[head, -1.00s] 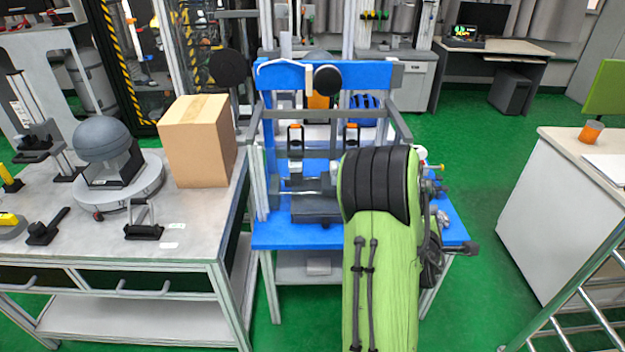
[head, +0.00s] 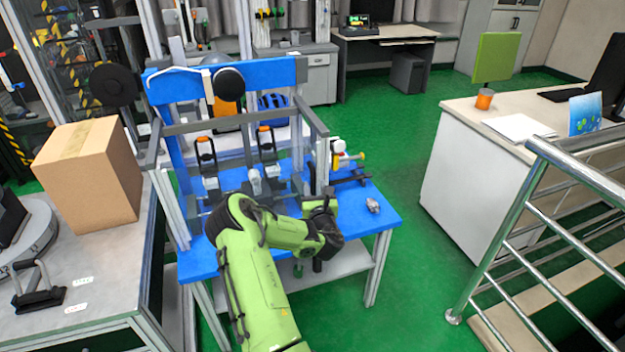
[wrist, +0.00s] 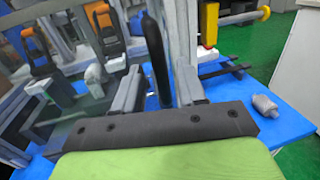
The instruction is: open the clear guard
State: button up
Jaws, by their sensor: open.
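The drop tower stands on a blue table (head: 378,212), with a blue back plate (head: 178,86) and a grey frame (head: 238,121). The clear guard (wrist: 72,100) is a see-through, slightly hazy panel on the tower's front, hard to make out; orange-and-black clamps show through it. A dark upright bar (wrist: 155,62), apparently its handle, stands at the panel's right side in the wrist view. My gripper (wrist: 158,82) is open, with one grey finger to each side of the bar in the picture. I cannot tell whether either finger touches it. In the head view my wrist covers the fingers.
A yellow-and-red switch box (wrist: 207,25) sits right of the tower. A small grey metal part (head: 372,205) lies on the table's right side. A cardboard box (head: 92,172) stands on the left bench. A metal railing (head: 500,232) is at right. Green floor lies between.

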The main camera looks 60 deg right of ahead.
aim_at(314, 184)
jog(key=x, duration=0.3)
jog(key=shift+w+d, duration=0.1)
jog(key=shift+d, duration=0.05)
jog(key=shift+c, duration=0.2)
grip_shut()
